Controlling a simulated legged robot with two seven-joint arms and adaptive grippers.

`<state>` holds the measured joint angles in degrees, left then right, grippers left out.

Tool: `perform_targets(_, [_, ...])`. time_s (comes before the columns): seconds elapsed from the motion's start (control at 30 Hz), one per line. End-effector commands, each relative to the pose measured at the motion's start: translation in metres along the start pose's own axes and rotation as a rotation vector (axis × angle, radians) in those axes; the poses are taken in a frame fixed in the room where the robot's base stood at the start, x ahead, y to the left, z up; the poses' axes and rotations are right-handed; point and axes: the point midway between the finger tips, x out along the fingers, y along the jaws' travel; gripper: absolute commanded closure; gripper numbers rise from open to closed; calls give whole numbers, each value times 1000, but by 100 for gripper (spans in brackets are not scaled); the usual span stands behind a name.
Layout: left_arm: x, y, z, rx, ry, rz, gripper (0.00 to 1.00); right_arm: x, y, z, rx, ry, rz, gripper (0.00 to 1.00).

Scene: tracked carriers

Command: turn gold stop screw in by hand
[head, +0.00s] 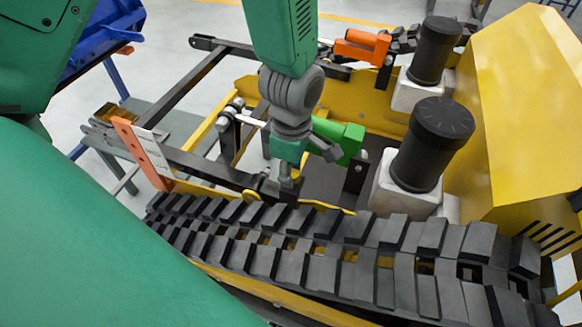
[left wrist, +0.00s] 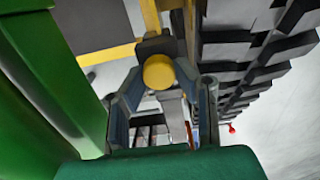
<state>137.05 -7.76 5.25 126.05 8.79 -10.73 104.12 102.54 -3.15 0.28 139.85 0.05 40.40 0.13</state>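The gold stop screw shows as a round, yellow-gold head (left wrist: 158,72) in the left wrist view, seated in a dark bracket. In the head view a small gold round (head: 250,196), which seems to be the same screw, sits at the frame end beside the near track. My left gripper (head: 287,185) reaches down just right of it there. In the left wrist view the two fingers of my left gripper (left wrist: 158,88) stand apart, one either side of the gold head. I cannot tell whether the fingertips touch it. My right gripper is not in view.
The near black track (head: 330,265) runs close below the gripper. A green block (head: 349,140) stands right of the wrist, with black-capped cylinders (head: 432,143) beyond. An orange bar (head: 143,153) and grey frame beams lie to the left. Open floor shows at upper left.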

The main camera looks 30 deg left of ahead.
Motion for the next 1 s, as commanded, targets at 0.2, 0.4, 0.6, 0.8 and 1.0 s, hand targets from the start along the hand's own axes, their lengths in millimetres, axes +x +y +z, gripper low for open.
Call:
perform_targets(0.2, [0,2,2,4,-11,4,95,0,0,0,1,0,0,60])
perform_targets(0.4, [-1,2,1,45,-11,3,95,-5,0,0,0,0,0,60])
perform_targets(0.6, [-5,2,0,401,-9,2,95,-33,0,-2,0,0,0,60])
perform_targets(0.8, [-3,2,0,760,-8,6,95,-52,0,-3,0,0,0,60])
perform_targets(1.0, [-1,4,0,857,-6,12,95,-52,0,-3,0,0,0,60])
